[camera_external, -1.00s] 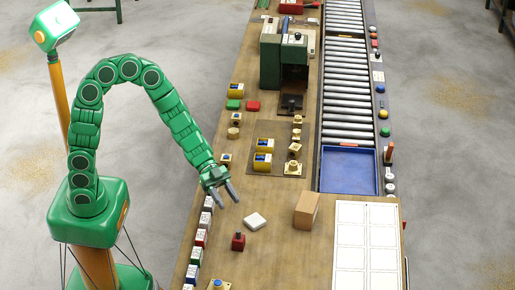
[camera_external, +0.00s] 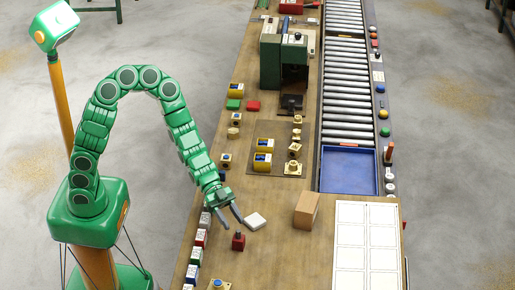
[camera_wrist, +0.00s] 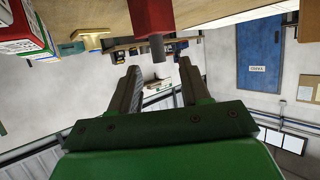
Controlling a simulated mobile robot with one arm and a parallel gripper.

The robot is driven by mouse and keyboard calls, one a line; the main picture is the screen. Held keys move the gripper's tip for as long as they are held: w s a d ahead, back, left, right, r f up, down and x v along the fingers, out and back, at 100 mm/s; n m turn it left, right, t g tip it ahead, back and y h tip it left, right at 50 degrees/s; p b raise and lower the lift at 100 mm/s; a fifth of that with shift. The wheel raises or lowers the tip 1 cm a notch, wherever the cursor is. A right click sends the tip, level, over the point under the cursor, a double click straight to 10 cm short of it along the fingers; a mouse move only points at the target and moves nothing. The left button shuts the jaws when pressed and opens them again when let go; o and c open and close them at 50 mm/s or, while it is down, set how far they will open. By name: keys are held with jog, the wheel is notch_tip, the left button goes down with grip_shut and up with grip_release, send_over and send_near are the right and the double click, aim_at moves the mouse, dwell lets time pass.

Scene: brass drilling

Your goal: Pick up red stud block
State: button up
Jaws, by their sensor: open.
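The red stud block (camera_external: 238,242) stands upright on the near part of the wooden bench, with a dark stud on top. My gripper (camera_external: 229,218) is open and empty, just above and behind the block in the outside view. In the wrist view the red block (camera_wrist: 151,15) hangs in from the top edge, with its grey stud pointing down between and beyond my open gripper's fingers (camera_wrist: 159,66). The fingers do not appear to touch it. Part of the block is cut off by the frame edge.
A row of coloured boxes (camera_external: 200,238) lines the bench's left edge. A yellow and blue piece (camera_external: 217,284) sits nearer the front.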

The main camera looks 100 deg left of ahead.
aim_at(238, 230)
jog(key=shift+x, duration=2.55)
jog(key=shift+c, duration=0.5)
grip_shut()
jog(key=shift+r, duration=0.1)
